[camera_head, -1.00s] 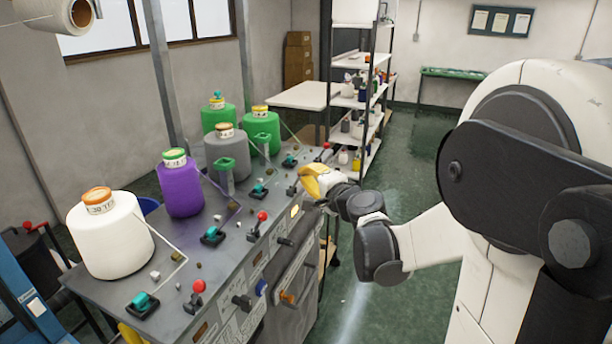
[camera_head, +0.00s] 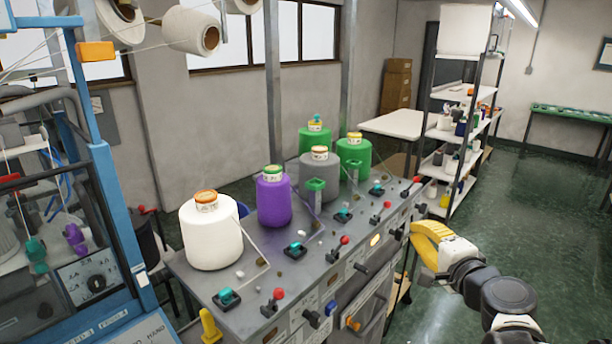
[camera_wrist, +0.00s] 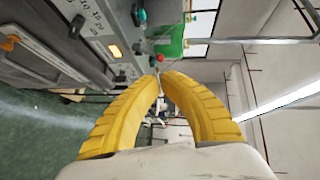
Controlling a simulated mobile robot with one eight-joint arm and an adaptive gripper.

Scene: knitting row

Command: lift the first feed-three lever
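Red-knobbed levers stand along the front of the grey machine top (camera_head: 250,318): a near lever (camera_head: 278,294), a second (camera_head: 344,240), a third (camera_head: 387,205) and a far one (camera_head: 416,180). I cannot tell which is the first feed-three lever; labels are too small to read. My gripper (camera_head: 417,226), with yellow curved fingers, is off the machine's front edge, right of the third lever. In the wrist view its fingertips (camera_wrist: 160,76) meet or nearly meet, with nothing seen held. A red knob (camera_wrist: 158,57) shows just beyond the tips, apparently apart from them.
Teal switches (camera_head: 227,297) sit beside the levers. White (camera_head: 211,240), purple (camera_head: 273,202), grey and green yarn cones stand behind them. A blue-framed machine (camera_head: 110,210) is at left, a shelf rack (camera_head: 451,135) beyond. The green floor at right is clear.

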